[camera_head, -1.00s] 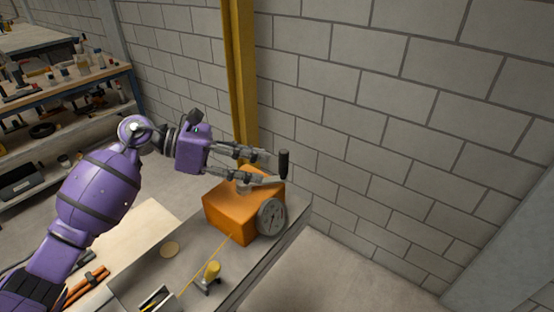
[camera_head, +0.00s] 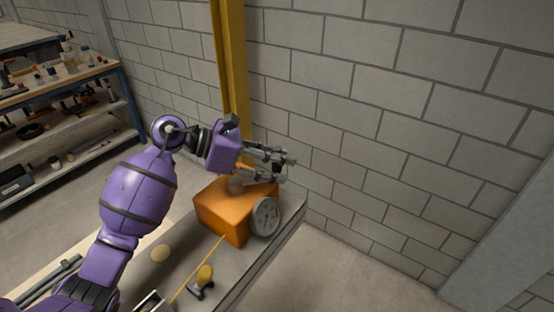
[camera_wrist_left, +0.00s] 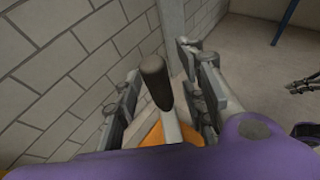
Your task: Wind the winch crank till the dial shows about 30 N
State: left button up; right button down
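The orange winch (camera_head: 222,213) sits on the grey bench's end, with a round dial (camera_head: 265,216) on its front; the dial's reading is too small to make out. My left gripper (camera_head: 287,170) is above the winch, pointing right. In the left wrist view its fingers are spread, with the crank's upright black handle (camera_wrist_left: 155,82) between them and gaps on both sides. The crank's pale arm (camera_wrist_left: 172,126) runs below the handle.
A yellow line runs from the winch to a small yellow-topped fitting (camera_head: 204,276) on the bench. A yellow post (camera_head: 231,80) and a block wall (camera_head: 370,110) stand close behind. A cluttered shelf (camera_head: 70,115) is at the left. Floor right of the bench is clear.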

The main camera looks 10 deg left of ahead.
pick_arm(q)
grip_shut()
dwell(0.3)
